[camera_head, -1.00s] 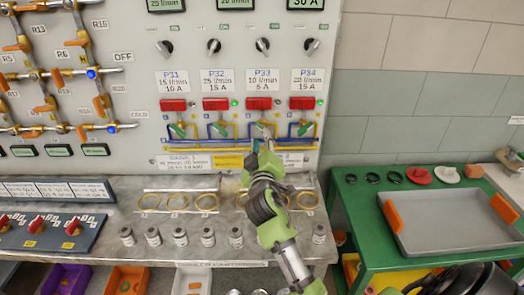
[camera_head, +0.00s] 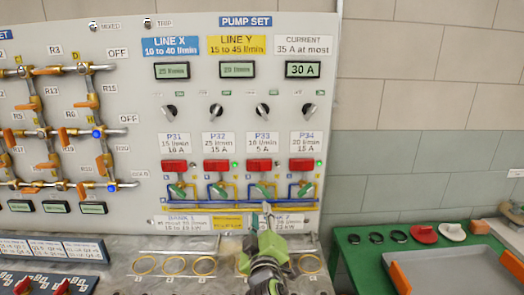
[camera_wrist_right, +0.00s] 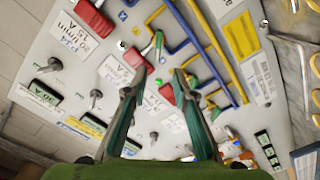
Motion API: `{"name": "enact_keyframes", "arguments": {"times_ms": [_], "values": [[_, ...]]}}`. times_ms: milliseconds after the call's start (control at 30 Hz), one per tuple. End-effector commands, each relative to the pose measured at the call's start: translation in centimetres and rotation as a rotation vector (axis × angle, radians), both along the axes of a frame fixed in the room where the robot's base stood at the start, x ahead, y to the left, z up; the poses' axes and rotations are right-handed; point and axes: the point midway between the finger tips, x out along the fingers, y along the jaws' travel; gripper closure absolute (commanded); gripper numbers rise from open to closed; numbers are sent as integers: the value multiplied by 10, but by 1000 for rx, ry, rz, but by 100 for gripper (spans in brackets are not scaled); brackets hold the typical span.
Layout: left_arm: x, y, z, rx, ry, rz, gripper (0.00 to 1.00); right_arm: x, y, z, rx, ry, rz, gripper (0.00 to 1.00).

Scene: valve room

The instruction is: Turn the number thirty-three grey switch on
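The grey switch of number thirty-three (camera_head: 262,110) is a small knob on the wall panel above the P33 label (camera_head: 262,145). Its handle looks tilted, with the upper end to the left. Below the label is a red box (camera_head: 258,165); the small lamp beside it looks unlit. My right gripper (camera_head: 262,213) is in front of the panel, below P33's red box and well below the switch. In the right wrist view (camera_wrist_right: 158,78) its fingers are apart with nothing between them. The knob also shows in that view (camera_wrist_right: 96,97). My left gripper is out of view.
Similar grey knobs flank it: P32 (camera_head: 216,112) on the left and P34 (camera_head: 308,110) on the right. Green lamps glow beside the P32 and P34 boxes. Blue and yellow pipes (camera_head: 240,200) cross below. A green table (camera_head: 360,265) stands at right.

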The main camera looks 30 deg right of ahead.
Motion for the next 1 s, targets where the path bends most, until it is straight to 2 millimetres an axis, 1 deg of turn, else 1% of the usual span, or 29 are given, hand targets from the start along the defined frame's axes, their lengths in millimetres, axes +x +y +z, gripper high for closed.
{"name": "enact_keyframes", "arguments": {"times_ms": [100,200,267,333,433,567,700,800,900,1000], "values": [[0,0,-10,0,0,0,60,13,3,-3,-12,-14,85,75],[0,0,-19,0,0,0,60,27,7,1,-30,-47,194,75],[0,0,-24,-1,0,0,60,34,9,8,-43,-81,259,75],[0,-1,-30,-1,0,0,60,39,10,19,-58,-129,326,75],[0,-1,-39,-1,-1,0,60,41,7,41,-77,-214,403,75],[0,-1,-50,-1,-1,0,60,36,-6,75,-95,-344,468,75],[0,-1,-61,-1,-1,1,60,23,-29,114,-106,-490,490,75],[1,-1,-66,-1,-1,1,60,13,-46,137,-106,-572,484,75],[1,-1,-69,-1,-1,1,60,5,-60,153,-100,-629,472,75],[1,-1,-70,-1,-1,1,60,1,-68,162,-96,-658,464,75]]}}
